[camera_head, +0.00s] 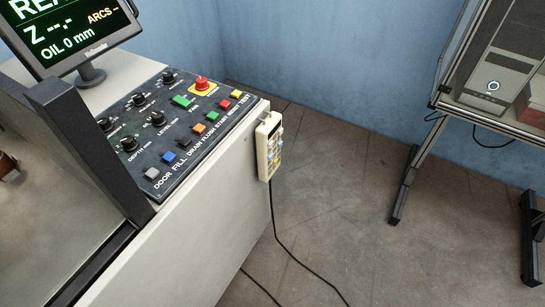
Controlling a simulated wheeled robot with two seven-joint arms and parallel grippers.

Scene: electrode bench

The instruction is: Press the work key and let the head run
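The control panel (128,163) of a pale machine fills the left middle of the head view. A row of coloured keys runs along its front edge, among them a grey key (152,173), a green key (212,116) and a yellow key (237,94). Labels below include DOOR, FILL, DRAIN and START. I cannot read a label "work" on any key. A cream hand pendant (264,150) with small keys hangs on the machine's right side; its key labels are too small to read. The screen (70,28) shows "Z --.-", "ARCS –" and "OIL 0 mm". Neither gripper is in view.
A red stop button (201,83), a green FAN switch (182,101) and several black knobs sit behind the key row. A dark post (88,150) stands left of the panel. A black cable (279,240) trails across the floor.

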